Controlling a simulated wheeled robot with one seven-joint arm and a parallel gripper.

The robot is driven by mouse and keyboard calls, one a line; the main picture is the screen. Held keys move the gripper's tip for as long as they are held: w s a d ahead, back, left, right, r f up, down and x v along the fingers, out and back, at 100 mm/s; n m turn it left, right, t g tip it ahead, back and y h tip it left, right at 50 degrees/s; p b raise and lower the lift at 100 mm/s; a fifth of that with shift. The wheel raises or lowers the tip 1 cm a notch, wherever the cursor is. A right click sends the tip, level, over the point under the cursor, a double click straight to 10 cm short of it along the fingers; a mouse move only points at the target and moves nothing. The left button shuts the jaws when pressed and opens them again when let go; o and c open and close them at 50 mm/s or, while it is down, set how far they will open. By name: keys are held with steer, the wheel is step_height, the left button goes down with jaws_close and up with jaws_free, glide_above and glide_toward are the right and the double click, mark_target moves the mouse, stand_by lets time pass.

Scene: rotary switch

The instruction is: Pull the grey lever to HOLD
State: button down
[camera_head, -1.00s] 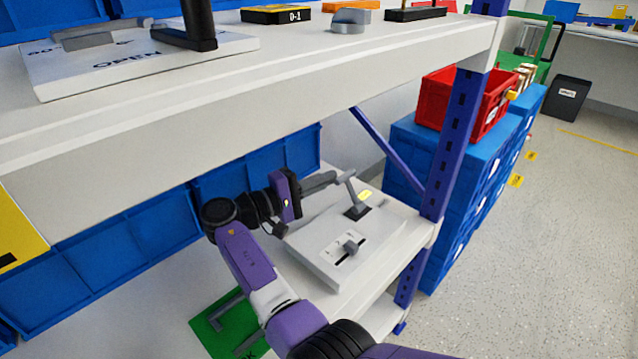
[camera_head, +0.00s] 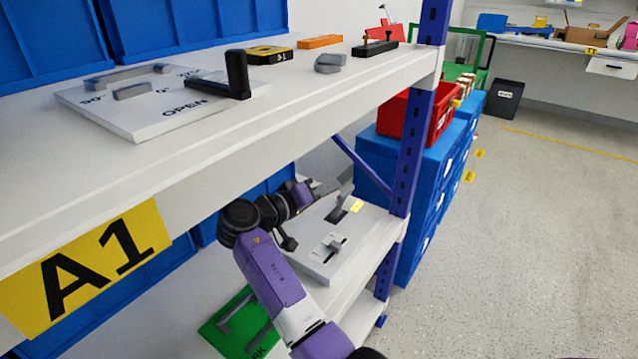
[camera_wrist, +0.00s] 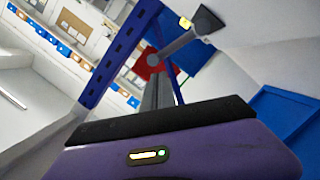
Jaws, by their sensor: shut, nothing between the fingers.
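The grey lever (camera_head: 346,188) rises from a dark slot in a white panel (camera_head: 318,262) on the lower shelf, near a yellow label (camera_head: 357,206). It leans up and to the right in the head view. My gripper (camera_head: 336,183) is shut and empty, with its fingers at the lever's upper part. In the wrist view the lever (camera_wrist: 180,45) runs from its dark base (camera_wrist: 208,20) down-left to its end, close to the tips of my gripper (camera_wrist: 155,80). I cannot tell whether they touch. Lettering by the lever is too small to read.
A small grey slider knob (camera_head: 333,241) sits on the same panel. The upper shelf (camera_head: 300,100) overhangs my arm. A blue-purple post (camera_head: 412,140) stands to the right, with blue bins (camera_head: 385,165) and a red crate (camera_head: 405,120) behind. Open floor lies further right.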

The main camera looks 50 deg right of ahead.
steer(key=s+m, duration=0.2)
steer(key=s+m+t, duration=0.1)
steer(key=shift+s+d+f+m, duration=0.1)
steer(key=shift+s+f+m, duration=0.2)
steer(key=shift+s+f, duration=0.1)
stand_by(0.5)
steer(key=shift+y, duration=0.3)
